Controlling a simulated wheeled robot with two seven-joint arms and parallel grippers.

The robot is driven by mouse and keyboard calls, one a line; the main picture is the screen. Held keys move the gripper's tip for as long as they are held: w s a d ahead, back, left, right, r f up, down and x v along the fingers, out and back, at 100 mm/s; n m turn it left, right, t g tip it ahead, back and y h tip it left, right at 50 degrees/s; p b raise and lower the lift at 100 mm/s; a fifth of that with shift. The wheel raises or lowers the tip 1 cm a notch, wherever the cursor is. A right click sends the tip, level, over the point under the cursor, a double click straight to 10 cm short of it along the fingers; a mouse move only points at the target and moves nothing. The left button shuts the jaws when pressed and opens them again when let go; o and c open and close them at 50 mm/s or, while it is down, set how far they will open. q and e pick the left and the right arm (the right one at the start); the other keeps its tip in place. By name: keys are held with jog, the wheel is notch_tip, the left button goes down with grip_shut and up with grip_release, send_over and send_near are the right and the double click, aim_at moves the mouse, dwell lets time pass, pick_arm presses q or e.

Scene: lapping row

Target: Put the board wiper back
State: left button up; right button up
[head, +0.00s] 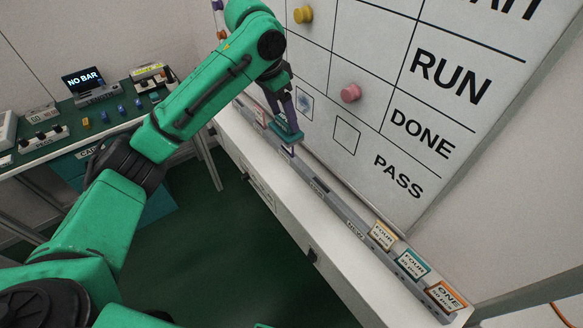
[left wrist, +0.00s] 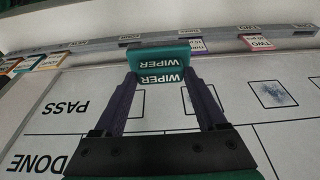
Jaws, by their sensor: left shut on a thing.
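The board wiper (head: 286,133) is a teal block at the lower left of the whiteboard (head: 400,75), close to the ledge (head: 335,200). My left gripper (head: 290,142) is shut on it, its purple fingers at its two sides. In the left wrist view the wiper (left wrist: 160,60), lettered WIPER, sits between the fingertips (left wrist: 160,78). The ledge (left wrist: 90,45) with its small labels runs just beyond it. I cannot tell whether the wiper touches the ledge or the board. My right gripper is not in view.
Several cards stand on the ledge, among them an orange-edged one (head: 445,296) at the right end. Pink (head: 350,92) and yellow (head: 303,14) magnets are on the board. A blue smudge (left wrist: 280,93) marks one box. A green bench (head: 95,118) stands at the left.

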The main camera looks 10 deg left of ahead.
aim_at(281, 120)
pick_arm(q)
notch_tip(281, 120, down, 4)
jog(key=f, duration=0.5)
jog(key=f+p, duration=0.1)
jog(key=f, duration=0.9)
jog(key=shift+s+f+p, duration=0.25)
jog(key=shift+s+p, duration=0.05)
jog(key=shift+s, duration=0.1)
jog(key=o, duration=1.1)
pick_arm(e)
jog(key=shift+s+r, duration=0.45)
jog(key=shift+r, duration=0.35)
pick_arm(q)
jog(key=shift+r, duration=0.35)
jog(key=v, duration=1.1)
jog(key=shift+s+a+r+b, duration=0.1)
jog(key=shift+s+r+b, duration=0.05)
jog(key=shift+b, duration=0.15)
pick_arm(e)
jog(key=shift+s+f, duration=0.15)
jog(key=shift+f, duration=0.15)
